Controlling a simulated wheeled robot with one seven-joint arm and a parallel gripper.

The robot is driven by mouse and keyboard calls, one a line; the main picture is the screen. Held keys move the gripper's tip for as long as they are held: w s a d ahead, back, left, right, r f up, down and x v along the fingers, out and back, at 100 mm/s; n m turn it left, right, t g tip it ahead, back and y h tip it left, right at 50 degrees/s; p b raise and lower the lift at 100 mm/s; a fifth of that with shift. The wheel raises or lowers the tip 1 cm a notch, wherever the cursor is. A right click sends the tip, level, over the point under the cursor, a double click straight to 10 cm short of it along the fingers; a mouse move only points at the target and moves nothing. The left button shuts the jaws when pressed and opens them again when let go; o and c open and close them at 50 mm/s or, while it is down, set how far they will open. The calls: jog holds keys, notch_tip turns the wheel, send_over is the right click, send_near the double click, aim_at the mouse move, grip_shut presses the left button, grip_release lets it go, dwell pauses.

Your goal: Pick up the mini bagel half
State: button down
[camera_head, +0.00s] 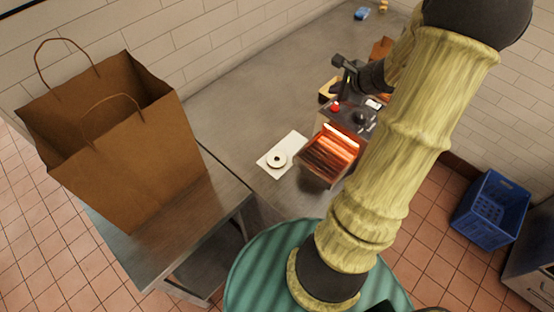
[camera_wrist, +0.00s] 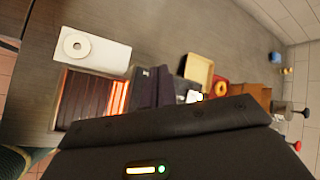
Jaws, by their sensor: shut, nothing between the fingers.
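The mini bagel half (camera_head: 277,159) is a small pale ring with a dark centre. It lies flat on a white board (camera_head: 293,143) on the grey counter. In the wrist view the bagel half (camera_wrist: 77,45) is at the upper left, on the board (camera_wrist: 115,55). My gripper (camera_head: 343,78) is shut and empty, above the far side of the toaster and apart from the bagel half. In the wrist view its dark fingers (camera_wrist: 155,85) are to the right of the toaster's glowing opening. The bagel half is unobstructed in both views.
The toaster (camera_head: 330,155), with glowing orange bars, stands right beside the board. A yellowish tray (camera_wrist: 198,70) and an orange-brown ring (camera_wrist: 222,88) are farther along the counter. A large paper bag (camera_head: 130,150) stands on the left table. The counter (camera_head: 235,115) beyond the board is clear.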

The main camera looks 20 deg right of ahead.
jog(key=s+a+n+g, duration=0.3)
jog(key=s+a+n, duration=0.2)
jog(key=a+n, duration=0.7)
jog(key=s+a+n+g+h, duration=0.1)
jog(key=s+a+n+g, duration=0.2)
jog(key=a+n, duration=0.9)
jog(key=s+a, duration=0.3)
jog(key=shift+s+n, duration=0.3)
jog(key=shift+n, duration=0.1)
